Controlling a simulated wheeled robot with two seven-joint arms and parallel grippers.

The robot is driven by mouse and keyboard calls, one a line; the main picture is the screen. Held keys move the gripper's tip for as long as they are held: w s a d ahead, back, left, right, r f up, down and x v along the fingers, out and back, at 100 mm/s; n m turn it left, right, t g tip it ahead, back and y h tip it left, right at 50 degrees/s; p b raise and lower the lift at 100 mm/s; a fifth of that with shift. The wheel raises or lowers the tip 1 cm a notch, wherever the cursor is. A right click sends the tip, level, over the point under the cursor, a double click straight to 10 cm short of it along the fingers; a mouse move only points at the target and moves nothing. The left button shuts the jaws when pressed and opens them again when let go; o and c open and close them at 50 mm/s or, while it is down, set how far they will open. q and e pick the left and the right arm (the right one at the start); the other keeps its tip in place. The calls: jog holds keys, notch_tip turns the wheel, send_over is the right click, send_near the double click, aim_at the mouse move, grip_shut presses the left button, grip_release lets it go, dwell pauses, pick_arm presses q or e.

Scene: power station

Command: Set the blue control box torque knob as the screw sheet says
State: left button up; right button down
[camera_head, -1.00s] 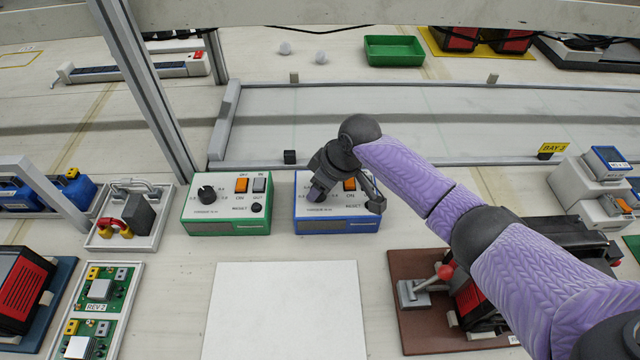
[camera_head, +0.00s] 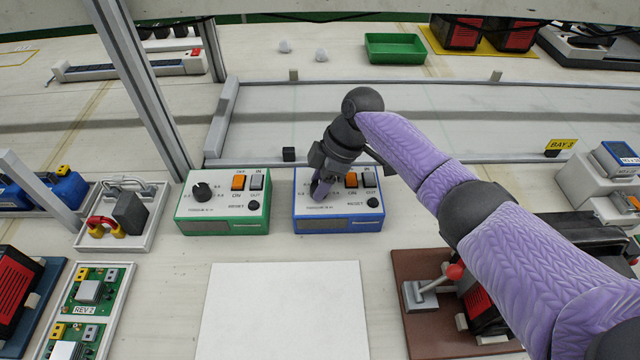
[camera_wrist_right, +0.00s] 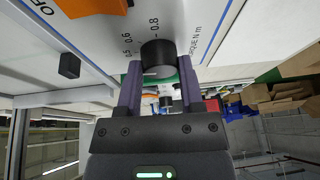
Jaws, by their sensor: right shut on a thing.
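The blue control box (camera_head: 338,222) stands on the bench, with an orange switch, a grey switch and a black reset button on its white top. My right gripper (camera_head: 322,190) is over the left part of its top, at the torque knob, which it mostly hides in the head view. In the right wrist view the black knob (camera_wrist_right: 158,58) sits between the two fingers of my right gripper (camera_wrist_right: 160,85), which are shut on it. Scale marks, among them 0.6 and 0.8, show beside the knob. My left gripper is not in view. No readable screw sheet shows.
A green control box (camera_head: 222,208) with a similar black knob stands close to the left. A blank white sheet or board (camera_head: 283,310) lies in front. A brown board with a red-knobbed lever (camera_head: 430,285) is at the right. A metal post (camera_head: 150,90) rises at the left.

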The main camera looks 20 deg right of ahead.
jog(key=shift+f+n+b, duration=0.1)
jog(key=shift+n+b, duration=0.25)
jog(key=shift+n, duration=0.25)
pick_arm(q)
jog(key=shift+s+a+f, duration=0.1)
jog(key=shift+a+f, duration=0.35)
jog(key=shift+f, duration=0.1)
pick_arm(e)
jog(key=shift+g, duration=0.3)
jog(key=shift+n, duration=0.3)
jog(key=c, duration=0.6)
grip_release()
jog(key=o, duration=0.4)
jog(key=shift+c, duration=0.2)
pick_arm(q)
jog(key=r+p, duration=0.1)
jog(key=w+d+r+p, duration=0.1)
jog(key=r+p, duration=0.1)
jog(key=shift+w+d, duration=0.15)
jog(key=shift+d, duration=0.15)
pick_arm(e)
jog(key=v, duration=1)
